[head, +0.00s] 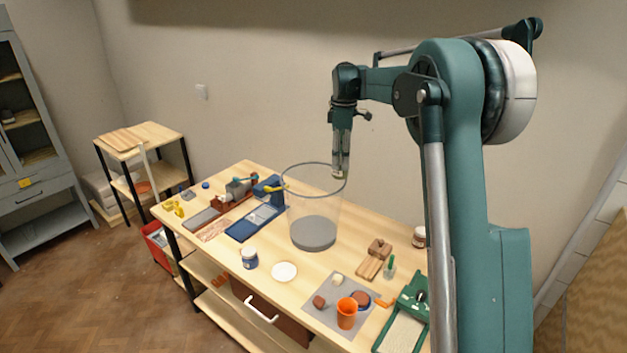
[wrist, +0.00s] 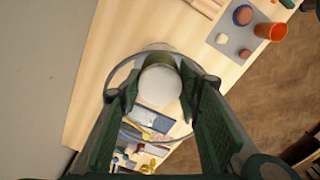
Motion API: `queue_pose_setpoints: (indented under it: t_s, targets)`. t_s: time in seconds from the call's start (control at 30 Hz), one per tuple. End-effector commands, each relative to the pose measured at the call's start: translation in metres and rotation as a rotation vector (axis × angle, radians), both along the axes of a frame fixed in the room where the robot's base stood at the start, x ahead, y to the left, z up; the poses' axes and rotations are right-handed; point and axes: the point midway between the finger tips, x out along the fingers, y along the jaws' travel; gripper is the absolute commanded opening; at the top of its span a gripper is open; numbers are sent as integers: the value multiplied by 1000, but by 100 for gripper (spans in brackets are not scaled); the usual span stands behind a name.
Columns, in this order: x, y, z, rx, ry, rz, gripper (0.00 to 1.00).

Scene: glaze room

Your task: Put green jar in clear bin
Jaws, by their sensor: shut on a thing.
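The clear bin (head: 297,212) is a tall see-through cylinder with a grey bottom, standing upright on the workbench. My gripper (head: 340,172) points down at the right side of its rim in the head view. In the wrist view my gripper (wrist: 158,90) is shut on a round jar with a pale, whitish top (wrist: 160,86) and an olive-green edge, which I take as the green jar. The bin's rim (wrist: 122,75) rings the held jar in the wrist view. Most of the jar's body is hidden; its height against the rim is hard to tell.
A grey mat with an orange cup (head: 347,313) is at front right.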

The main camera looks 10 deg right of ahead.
Motion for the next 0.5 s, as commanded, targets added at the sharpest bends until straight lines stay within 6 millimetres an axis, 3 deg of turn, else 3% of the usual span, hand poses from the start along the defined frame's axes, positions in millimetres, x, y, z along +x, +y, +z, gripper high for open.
queue_pose_setpoints:
  t_s: [0.03, 0.2, 0.5]
  targets:
    - [6, 15, -1, 0, 0, 3, 18]
    - [17, 49, -1, 0, 0, -4, 18]
    - [30, 95, -1, 0, -1, -12, 18]
